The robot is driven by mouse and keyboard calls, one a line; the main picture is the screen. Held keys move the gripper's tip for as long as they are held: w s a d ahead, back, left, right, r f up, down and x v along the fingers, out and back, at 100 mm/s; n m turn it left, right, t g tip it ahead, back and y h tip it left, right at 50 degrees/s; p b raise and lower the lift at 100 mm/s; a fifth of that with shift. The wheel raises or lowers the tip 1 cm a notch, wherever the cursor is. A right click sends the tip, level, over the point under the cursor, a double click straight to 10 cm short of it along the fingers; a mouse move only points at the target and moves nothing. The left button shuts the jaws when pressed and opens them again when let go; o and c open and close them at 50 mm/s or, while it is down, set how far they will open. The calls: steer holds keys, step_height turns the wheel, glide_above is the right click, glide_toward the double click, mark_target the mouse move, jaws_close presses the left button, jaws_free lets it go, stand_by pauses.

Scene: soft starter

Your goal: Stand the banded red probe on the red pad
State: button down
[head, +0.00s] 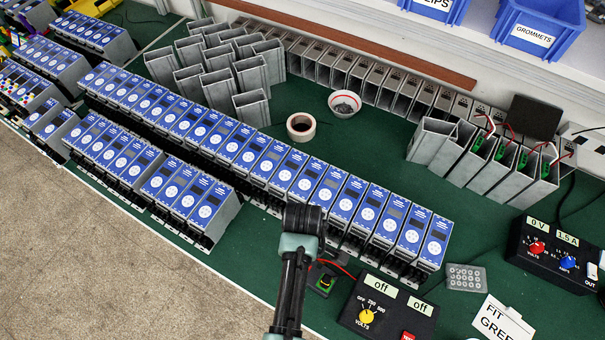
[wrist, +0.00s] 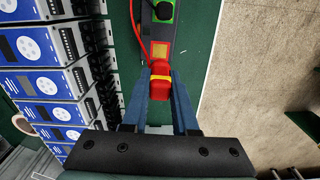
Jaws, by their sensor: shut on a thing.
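The red probe (wrist: 160,82) with a yellow band shows in the wrist view. My gripper (wrist: 160,72) is shut on it, with one blue finger on each side. A red lead runs up beside the dark block from near the probe. In the head view my dark wrist (head: 303,220) hangs over the front of the blue-faced units, and it hides the fingers and the probe.
A test box (head: 385,310) with a yellow knob stands right of my arm. Rows of blue-faced units (head: 250,150) stand behind. The bench edge is near.

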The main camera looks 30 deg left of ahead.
steer(key=shift+f+b, duration=2.8)
steer(key=shift+f, duration=1.3)
steer(key=c, duration=0.6)
jaws_free()
step_height(320, 180, up, 13)
steer(key=shift+f+b, duration=0.1)
steer(key=shift+b, duration=0.65)
